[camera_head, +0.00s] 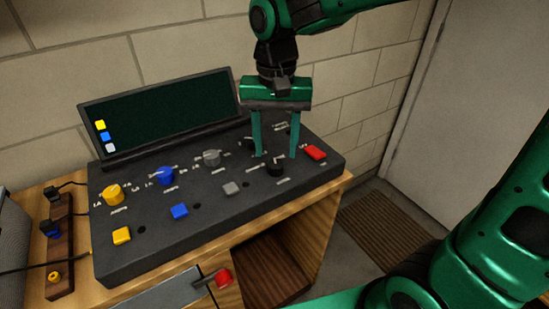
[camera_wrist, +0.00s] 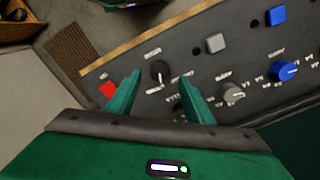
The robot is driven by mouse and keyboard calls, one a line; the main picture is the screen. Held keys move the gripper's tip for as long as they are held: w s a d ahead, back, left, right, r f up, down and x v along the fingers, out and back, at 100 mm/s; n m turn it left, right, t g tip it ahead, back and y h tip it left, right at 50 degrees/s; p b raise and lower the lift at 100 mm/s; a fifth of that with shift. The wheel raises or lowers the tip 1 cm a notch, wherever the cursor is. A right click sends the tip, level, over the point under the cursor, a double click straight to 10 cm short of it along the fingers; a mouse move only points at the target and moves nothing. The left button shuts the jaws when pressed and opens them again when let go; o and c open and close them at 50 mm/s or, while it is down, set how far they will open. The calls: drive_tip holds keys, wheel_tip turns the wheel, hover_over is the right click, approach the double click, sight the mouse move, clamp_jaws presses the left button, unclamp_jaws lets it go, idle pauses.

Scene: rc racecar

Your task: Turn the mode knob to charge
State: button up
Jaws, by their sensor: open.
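A dark console (camera_head: 205,215) with several knobs and buttons stands on a wooden bench. A black knob (camera_head: 275,167) sits near its right end; in the wrist view the same knob (camera_wrist: 160,72) shows between my fingertips. A second black knob (camera_head: 248,143) lies just behind it, partly hidden by a finger. The labels are too small to read, so I cannot tell for sure which is the mode knob. My gripper (camera_head: 275,155) points down with its green fingers apart, one on each side of the front black knob. It also shows in the wrist view (camera_wrist: 160,75). Contact is not clear.
A red button (camera_head: 316,152) is close to the right finger. Grey (camera_head: 212,157), blue (camera_head: 166,175) and yellow (camera_head: 112,193) knobs run leftward. A dark screen (camera_head: 165,112) stands at the console's back. A red-handled lever (camera_head: 223,278) is on the bench front.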

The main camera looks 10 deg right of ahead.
sight(276, 164)
drive_tip(key=shift+f, duration=2.4)
drive_tip(key=c, duration=1.1)
